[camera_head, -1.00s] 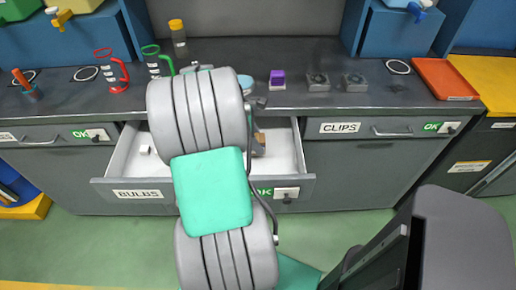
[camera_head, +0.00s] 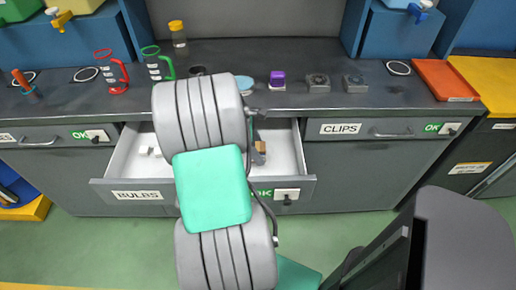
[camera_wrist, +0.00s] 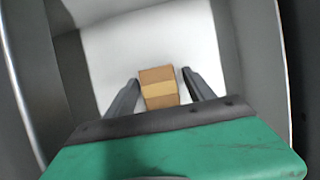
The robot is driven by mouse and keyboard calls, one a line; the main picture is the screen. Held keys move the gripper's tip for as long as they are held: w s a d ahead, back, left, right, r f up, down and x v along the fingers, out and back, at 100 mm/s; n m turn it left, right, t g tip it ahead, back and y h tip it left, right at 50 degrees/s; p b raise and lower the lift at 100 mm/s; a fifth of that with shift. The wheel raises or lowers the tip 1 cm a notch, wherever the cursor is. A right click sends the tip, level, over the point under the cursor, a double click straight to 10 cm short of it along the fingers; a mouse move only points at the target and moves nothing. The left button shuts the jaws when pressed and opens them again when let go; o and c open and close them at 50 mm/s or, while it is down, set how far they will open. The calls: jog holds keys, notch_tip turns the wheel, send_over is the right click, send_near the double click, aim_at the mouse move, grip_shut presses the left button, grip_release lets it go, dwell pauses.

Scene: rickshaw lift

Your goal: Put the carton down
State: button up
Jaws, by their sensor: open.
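The carton (camera_wrist: 158,87) is a small brown box with a lighter tape band. In the wrist view it sits between the two fingers of my gripper (camera_wrist: 160,88), with a gap on each side. My gripper is open. The carton lies in the open drawer labelled BULBS (camera_head: 138,194), on its white floor. In the head view the carton (camera_head: 261,147) shows at the right of my arm, which hides much of the drawer and most of my gripper.
A small white item (camera_head: 147,150) lies at the drawer's left. The CLIPS drawer (camera_head: 380,130) at the right is shut. The worktop behind holds red (camera_head: 113,72) and green (camera_head: 158,63) handled cylinders, a purple block (camera_head: 277,80) and a red tray (camera_head: 445,80).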

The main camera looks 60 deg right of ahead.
jog(key=p+v, duration=0.2)
jog(key=v, duration=1)
jog(key=w+a+r+m+t+h, duration=0.1)
jog(key=w+a+r+m+t, duration=0.2)
jog(key=w+a, duration=0.95)
jog(key=s+a+m+t+y, duration=0.1)
jog(key=a+t, duration=0.1)
jog(key=a, duration=1)
jog(key=s+a+f+m+t+y, duration=0.1)
jog(key=a+y, duration=0.1)
jog(key=a, duration=1)
jog(key=shift+t, duration=0.4)
jog(key=shift+a+f, duration=0.1)
jog(key=shift+a, duration=0.05)
jog(key=shift+c, duration=0.5)
